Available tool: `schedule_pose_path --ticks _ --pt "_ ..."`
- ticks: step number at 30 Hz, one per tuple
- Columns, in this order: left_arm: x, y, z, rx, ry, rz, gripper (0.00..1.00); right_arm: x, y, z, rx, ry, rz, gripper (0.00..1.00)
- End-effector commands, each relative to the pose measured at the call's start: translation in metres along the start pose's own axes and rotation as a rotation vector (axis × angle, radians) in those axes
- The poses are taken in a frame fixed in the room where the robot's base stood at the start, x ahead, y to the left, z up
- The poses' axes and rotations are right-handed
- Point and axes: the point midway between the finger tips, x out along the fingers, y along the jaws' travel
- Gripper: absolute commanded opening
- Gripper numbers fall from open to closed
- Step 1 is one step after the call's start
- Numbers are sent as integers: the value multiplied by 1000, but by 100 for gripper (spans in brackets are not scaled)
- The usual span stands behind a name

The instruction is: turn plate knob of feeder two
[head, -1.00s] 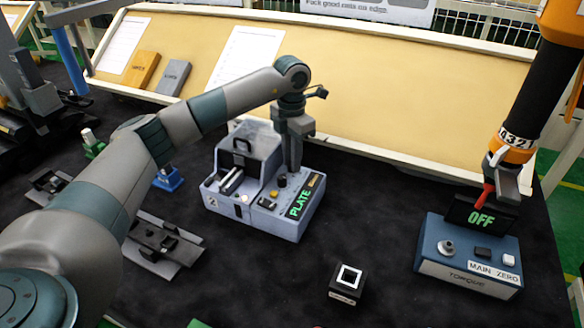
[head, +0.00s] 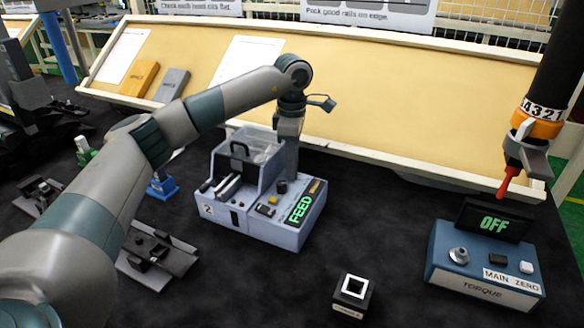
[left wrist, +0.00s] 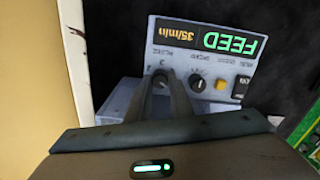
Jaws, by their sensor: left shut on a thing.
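Feeder two (head: 262,232) is a pale grey-blue box with a clear hood and a "2" label, standing mid-table in the head view. Its display (head: 301,209) reads FEED in green; the left wrist view shows it upside down with "35/min" in yellow (left wrist: 180,33). My left gripper (head: 290,176) reaches down to the panel's back part. In the left wrist view its two fingers (left wrist: 163,82) are closed around the plate knob (left wrist: 161,79), which they mostly hide. A second black knob (left wrist: 198,84) and a yellow button (left wrist: 221,84) sit beside it. My right gripper is not in view.
A blue torque box (head: 484,277) reading OFF stands at the right, with an orange-collared driver (head: 540,125) hanging above. A small black block (head: 353,294) is in front. Dark rails (head: 157,256) lie left. A slanted tan board (head: 400,110) runs behind.

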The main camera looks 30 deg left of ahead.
Motion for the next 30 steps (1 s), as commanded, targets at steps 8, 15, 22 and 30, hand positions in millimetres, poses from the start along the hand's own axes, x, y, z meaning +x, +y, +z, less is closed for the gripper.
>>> schedule_pose_path --ticks 8,15,22,30 --pt "-2 1 0 30 -2 4 0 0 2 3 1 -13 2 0" --pt "-2 1 0 29 -2 4 0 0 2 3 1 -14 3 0" --pt "-1 1 0 29 -1 2 28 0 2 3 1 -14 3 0" --pt "-4 0 0 29 -1 1 28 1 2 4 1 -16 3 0"
